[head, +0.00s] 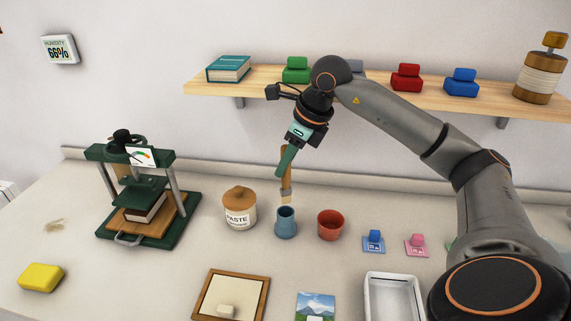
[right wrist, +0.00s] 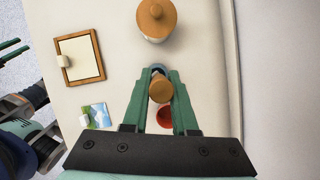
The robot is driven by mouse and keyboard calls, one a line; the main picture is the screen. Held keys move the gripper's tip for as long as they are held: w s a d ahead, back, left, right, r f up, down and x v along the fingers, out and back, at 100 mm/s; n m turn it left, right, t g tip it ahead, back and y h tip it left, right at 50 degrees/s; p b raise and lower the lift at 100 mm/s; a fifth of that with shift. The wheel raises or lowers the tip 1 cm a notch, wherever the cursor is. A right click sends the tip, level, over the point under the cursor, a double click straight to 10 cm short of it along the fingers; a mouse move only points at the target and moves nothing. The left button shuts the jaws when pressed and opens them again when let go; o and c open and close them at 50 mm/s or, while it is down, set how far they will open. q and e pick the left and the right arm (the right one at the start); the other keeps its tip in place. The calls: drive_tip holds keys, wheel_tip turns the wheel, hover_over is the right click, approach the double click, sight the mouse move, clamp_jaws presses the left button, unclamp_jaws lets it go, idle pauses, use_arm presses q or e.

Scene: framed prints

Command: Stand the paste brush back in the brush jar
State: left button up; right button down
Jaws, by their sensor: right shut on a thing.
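The paste brush (head: 286,183) has an orange-brown wooden handle, a metal band and pale bristles pointing down. My right gripper (head: 285,163) is shut on its handle and holds it nearly upright. In the right wrist view the handle's round end (right wrist: 160,90) sits between the green fingers, with the jar rim (right wrist: 158,69) partly hidden behind. My left gripper (right wrist: 14,48) shows only at that view's left edge, its fingers apart and empty.
A lidded paste pot (head: 239,212) stands left of the jar and a red cup (head: 330,225) close on its right. A green press (head: 145,200) stands further left. A shelf (head: 430,97) with several items runs above. A frame (head: 231,296) and white tray (head: 393,297) lie in front.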

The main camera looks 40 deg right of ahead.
sight(286, 188)
drive_tip(key=shift+f+b, duration=1.45)
drive_tip(key=shift+f, duration=0.25)
drive_tip(key=shift+f+b, duration=0.5)
drive_tip(key=shift+f, duration=0.15)
drive_tip(key=shift+f+b, duration=0.55)
drive_tip(key=shift+f, duration=0.1)
drive_tip(key=shift+f+b, duration=0.65)
drive_tip(key=shift+f, duration=0.2)
use_arm(q)
drive_tip(key=shift+h, duration=0.4)
drive_tip(key=d+f, duration=0.1)
drive_tip(key=w+f, duration=0.1)
drive_tip(key=d+f, duration=0.1)
drive_tip(key=f, duration=0.1)
drive_tip(key=shift+w+d+f, duration=0.1)
drive_tip(key=shift+w+d, duration=0.1)
drive_tip(key=shift+d, duration=0.1)
use_arm(e)
drive_tip(key=shift+f, duration=0.15)
drive_tip(key=c, duration=0.6)
unclamp_jaws()
use_arm(q)
drive_tip(key=shift+a+f, duration=0.1)
drive_tip(key=shift+a, duration=0.1)
